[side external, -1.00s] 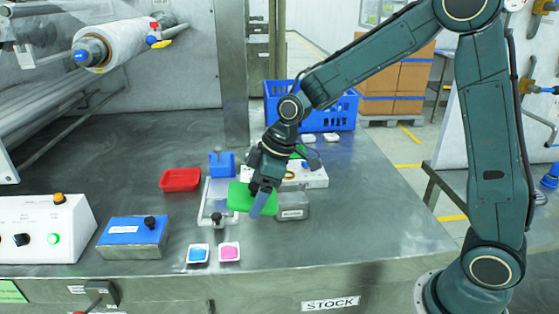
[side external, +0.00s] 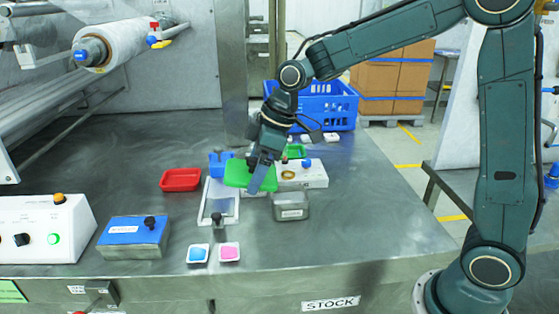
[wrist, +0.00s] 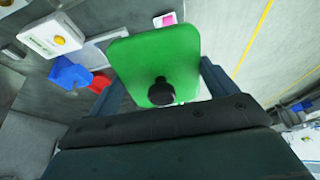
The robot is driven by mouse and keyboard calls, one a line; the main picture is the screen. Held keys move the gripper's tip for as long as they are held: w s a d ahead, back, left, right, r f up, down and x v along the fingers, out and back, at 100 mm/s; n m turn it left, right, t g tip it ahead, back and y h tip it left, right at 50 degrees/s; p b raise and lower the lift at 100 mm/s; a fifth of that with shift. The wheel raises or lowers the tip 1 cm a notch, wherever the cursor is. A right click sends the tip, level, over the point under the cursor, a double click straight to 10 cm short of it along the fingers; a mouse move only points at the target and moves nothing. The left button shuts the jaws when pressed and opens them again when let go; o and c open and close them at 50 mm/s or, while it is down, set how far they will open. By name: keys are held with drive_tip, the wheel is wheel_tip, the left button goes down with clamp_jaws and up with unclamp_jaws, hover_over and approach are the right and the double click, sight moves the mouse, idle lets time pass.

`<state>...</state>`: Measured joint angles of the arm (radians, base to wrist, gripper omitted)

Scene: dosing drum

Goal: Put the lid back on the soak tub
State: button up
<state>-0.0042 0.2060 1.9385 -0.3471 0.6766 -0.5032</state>
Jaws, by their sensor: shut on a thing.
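My gripper (side external: 258,178) is shut on the green lid (side external: 236,174) and holds it above the table. In the wrist view the lid (wrist: 158,52) lies between my two fingers, with its black knob (wrist: 162,92) towards my gripper. A small grey metal tub (side external: 304,211) with a white label stands just right of and nearer the camera than the lid in the side view, with no lid on it. Its label is too small to read, so I cannot confirm that it is the soak tub. The lid is apart from it.
A metal box with a blue lid (side external: 124,230), blue and pink dishes (side external: 229,252), a red tray (side external: 181,180), a blue holder (side external: 221,164) and a white block (side external: 313,176) stand around. A green tray (side external: 294,151) and blue crate (side external: 340,116) are behind. The table's front right is clear.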

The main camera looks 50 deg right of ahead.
drive_tip(key=shift+d, duration=0.1)
drive_tip(key=w+d+f, duration=0.1)
drive_tip(key=d+f, duration=0.2)
drive_tip(key=d, duration=0.5)
drive_tip(key=w+d+f+g+h, duration=0.1)
drive_tip(key=d+f, duration=0.3)
drive_tip(key=d, duration=0.4)
drive_tip(key=shift+w+f+n+g, duration=0.2)
drive_tip(key=shift+f+n+g, duration=0.1)
drive_tip(key=shift+a+f, duration=0.1)
drive_tip(key=shift+f, duration=0.1)
drive_tip(key=shift+s+d+x, duration=0.15)
drive_tip(key=shift+x, duration=0.85)
drive_tip(key=shift+s+d+x, duration=0.1)
drive_tip(key=shift+d+x, duration=0.1)
drive_tip(key=shift+x, duration=0.75)
drive_tip(key=shift+s+d+x, duration=0.15)
drive_tip(key=shift+x, duration=0.85)
drive_tip(key=shift+f, duration=0.7)
idle(0.3)
drive_tip(key=o, duration=0.8)
drive_tip(key=shift+r, duration=0.15)
